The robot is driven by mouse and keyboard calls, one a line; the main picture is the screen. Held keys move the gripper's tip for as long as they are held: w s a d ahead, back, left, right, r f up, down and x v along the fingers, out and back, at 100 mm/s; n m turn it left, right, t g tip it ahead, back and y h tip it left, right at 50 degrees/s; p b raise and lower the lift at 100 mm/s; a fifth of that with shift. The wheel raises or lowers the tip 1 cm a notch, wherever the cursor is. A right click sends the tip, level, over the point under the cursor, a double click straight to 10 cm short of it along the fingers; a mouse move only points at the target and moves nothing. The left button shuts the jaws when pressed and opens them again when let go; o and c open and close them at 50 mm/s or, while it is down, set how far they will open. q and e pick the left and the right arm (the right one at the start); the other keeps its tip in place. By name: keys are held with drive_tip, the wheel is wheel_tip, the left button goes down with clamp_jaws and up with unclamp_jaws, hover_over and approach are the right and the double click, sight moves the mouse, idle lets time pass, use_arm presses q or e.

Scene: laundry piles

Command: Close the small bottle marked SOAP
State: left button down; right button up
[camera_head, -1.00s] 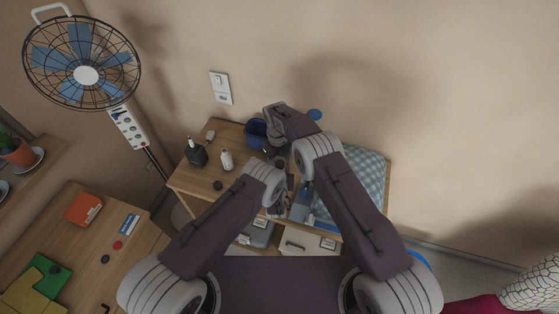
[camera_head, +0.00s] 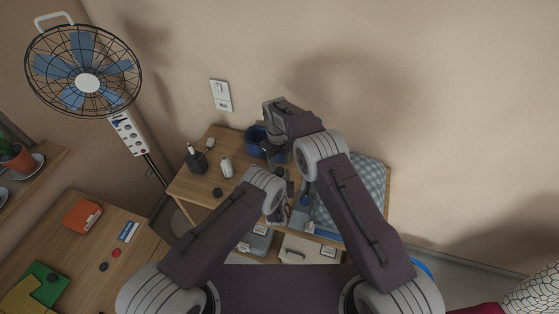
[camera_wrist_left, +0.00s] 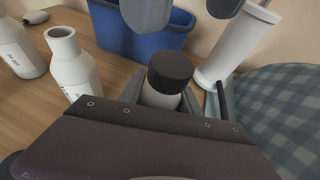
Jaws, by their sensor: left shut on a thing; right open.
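In the left wrist view, a small white bottle (camera_wrist_left: 160,97) with a black cap (camera_wrist_left: 170,70) on top stands between the fingers of my left gripper (camera_wrist_left: 161,93), which is shut on it. Its label faces away or is hidden, so I cannot read SOAP, nor tell whether the cap is tight. My right gripper (camera_wrist_left: 187,9) is open, its two grey fingertips just above the cap and apart from it. In the head view my right gripper (camera_head: 276,150) hangs by the blue bin, partly hidden by its wrist. My left gripper is mostly hidden there.
An uncapped white bottle (camera_wrist_left: 73,62) and another white bottle (camera_wrist_left: 16,48) stand left. The blue bin (camera_wrist_left: 150,38) is behind, a white cylinder (camera_wrist_left: 240,45) leans right, beside checkered cloth (camera_wrist_left: 280,100).

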drive_tip(key=n, duration=0.7)
drive_tip(key=shift+s, duration=0.1)
drive_tip(key=n, duration=0.6)
drive_tip(key=shift+s, duration=0.1)
drive_tip(key=n, duration=1.3)
drive_tip(key=shift+s+r+n, duration=0.15)
drive_tip(key=shift+n, duration=0.15)
drive_tip(key=n, duration=0.9)
drive_tip(key=shift+r+n, duration=0.2)
drive_tip(key=shift+n, duration=0.2)
drive_tip(key=n, duration=0.6)
drive_tip(key=shift+r+g, duration=0.15)
drive_tip(key=shift+g, duration=0.15)
drive_tip(key=n, duration=0.3)
drive_tip(key=shift+a+r+n, duration=0.1)
drive_tip(key=shift+n, duration=0.3)
drive_tip(key=n, duration=0.5)
drive_tip(key=shift+r+n, duration=0.25)
drive_tip(key=shift+n, duration=0.05)
drive_tip(key=n, duration=0.3)
drive_tip(key=shift+r+n, duration=0.2)
drive_tip(key=shift+n, duration=0.1)
drive_tip(key=shift+r+n, duration=0.2)
drive_tip(key=shift+n, duration=0.1)
drive_tip(key=shift+w+r, duration=0.2)
drive_tip(key=shift+w, duration=0.1)
